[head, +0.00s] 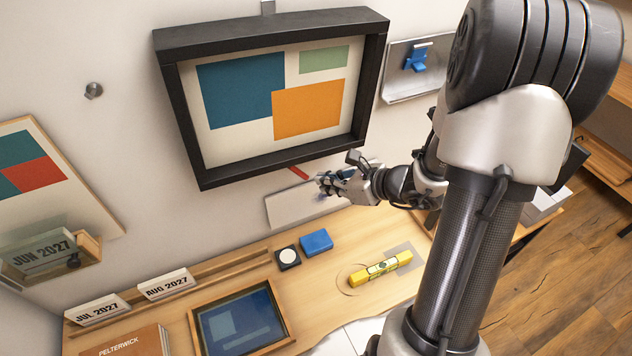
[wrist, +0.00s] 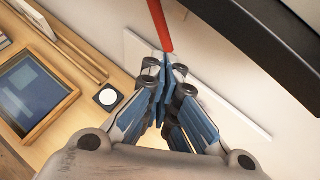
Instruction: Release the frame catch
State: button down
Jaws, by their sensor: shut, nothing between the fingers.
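The black picture frame (head: 180,110) hangs on the wall and holds a print of blue, green and orange blocks. Its lower edge also shows in the wrist view (wrist: 262,45). A red bar (head: 299,173), seemingly the frame catch, sticks out below the frame's bottom edge; it is larger in the wrist view (wrist: 159,25). My gripper (head: 322,183) is just below and right of the bar. In the wrist view the closed fingertips (wrist: 167,62) sit by the bar's lower end. I cannot tell whether they touch. My gripper is shut and empty.
A pale panel (head: 285,209) is on the wall behind my gripper. The desk below holds a blue block (head: 316,241), a black-and-white square item (head: 287,257), a yellow level (head: 381,268) and a framed picture (head: 200,325). A metal tray with a blue item (head: 415,58) is right of the frame.

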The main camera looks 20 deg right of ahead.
jog(key=w, duration=0.1)
jog(key=w+a, duration=0.1)
jog(key=w+f, duration=0.1)
jog(key=shift+a, duration=0.35)
jog(key=shift+a+f+m+t+y+b, duration=0.15)
jog(key=shift+a+f+m+y+b, duration=0.2)
jog(key=shift+y, duration=0.2)
jog(key=shift+a+f+m+t+y+b, duration=0.15)
jog(key=shift+f+m+y+b, duration=0.15)
jog(key=shift+m+y, duration=0.2)
dwell(0.3)
jog(key=shift+a+f+m+y, duration=0.25)
jog(key=shift+a+m+y, duration=0.1)
jog(key=shift+y, duration=0.1)
jog(key=shift+a+f+m+t+y+b, duration=0.3)
jog(key=shift+a+m+t+y+b, duration=0.3)
jog(key=shift+y, duration=0.3)
jog(key=shift+a+f+m+t+y, duration=0.2)
jog(key=shift+a+m+t+y, duration=0.4)
jog(key=shift+a+m+y, duration=0.4)
dwell(1.7)
jog(key=shift+a+p, duration=0.3)
jog(key=shift+a, duration=0.3)
dwell(0.9)
